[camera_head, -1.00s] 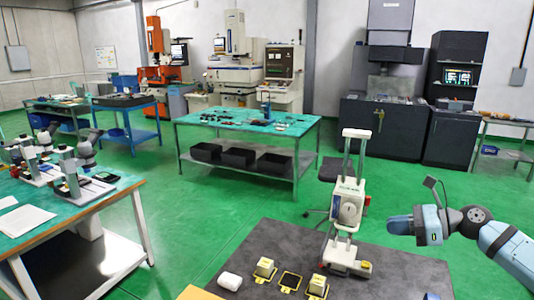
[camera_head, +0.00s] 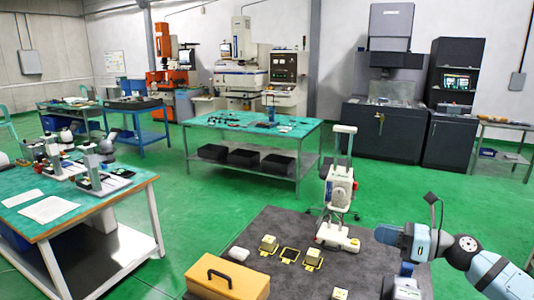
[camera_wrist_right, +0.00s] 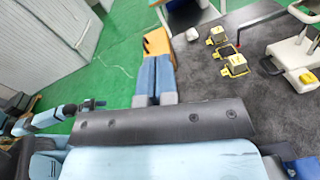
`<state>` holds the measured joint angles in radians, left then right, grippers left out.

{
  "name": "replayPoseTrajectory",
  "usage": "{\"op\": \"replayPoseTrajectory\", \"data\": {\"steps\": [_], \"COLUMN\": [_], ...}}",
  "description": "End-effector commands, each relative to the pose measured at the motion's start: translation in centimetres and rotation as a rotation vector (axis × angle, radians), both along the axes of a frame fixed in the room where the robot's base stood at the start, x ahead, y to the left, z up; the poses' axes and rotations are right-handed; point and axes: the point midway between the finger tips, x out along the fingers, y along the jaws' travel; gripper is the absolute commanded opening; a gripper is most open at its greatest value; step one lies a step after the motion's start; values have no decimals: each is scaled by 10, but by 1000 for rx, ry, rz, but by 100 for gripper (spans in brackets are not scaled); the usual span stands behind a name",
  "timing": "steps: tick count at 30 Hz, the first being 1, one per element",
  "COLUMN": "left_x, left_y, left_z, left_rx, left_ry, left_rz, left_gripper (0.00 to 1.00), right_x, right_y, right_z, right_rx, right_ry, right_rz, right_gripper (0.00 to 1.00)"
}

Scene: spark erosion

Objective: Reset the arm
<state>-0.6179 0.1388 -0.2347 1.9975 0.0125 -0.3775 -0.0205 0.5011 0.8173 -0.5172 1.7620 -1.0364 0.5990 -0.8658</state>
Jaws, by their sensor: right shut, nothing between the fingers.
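My right arm comes in from the right in the head view. Its blue gripper (camera_head: 380,235) is held in the air above the right part of the dark grey table, to the right of the white upright device. In the right wrist view its two blue fingers (camera_wrist_right: 155,78) lie side by side, shut and empty. A blue and dark arm of mine shows at the left of the wrist view, with its dark end (camera_wrist_right: 95,103) too small to read. My left gripper is not in the head view.
The grey table (camera_head: 290,278) holds a tan box with a handle (camera_head: 225,282), a white rounded object (camera_head: 238,253), small yellow-based parts (camera_head: 313,258) and a white upright device (camera_head: 338,190). A green-topped table (camera_head: 40,228) stands left. Green floor lies between.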

Motion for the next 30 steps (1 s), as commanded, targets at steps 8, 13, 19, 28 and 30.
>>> {"op": "replayPoseTrajectory", "data": {"steps": [8,13,19,28,30], "left_x": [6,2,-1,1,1], "left_y": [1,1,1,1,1], "left_z": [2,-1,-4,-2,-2], "left_rx": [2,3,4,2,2], "left_ry": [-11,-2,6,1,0], "left_rz": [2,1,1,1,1], "left_gripper": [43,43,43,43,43], "right_x": [-33,-71,-157,-272,-292], "right_y": [34,16,-7,-6,-4], "right_z": [-16,-61,-147,-209,-215], "right_rx": [680,1216,1742,2053,2086], "right_ry": [337,713,1177,1533,1580], "right_rz": [-279,-593,-1067,-1591,-1685], "right_gripper": [0,0,0,0,0]}}
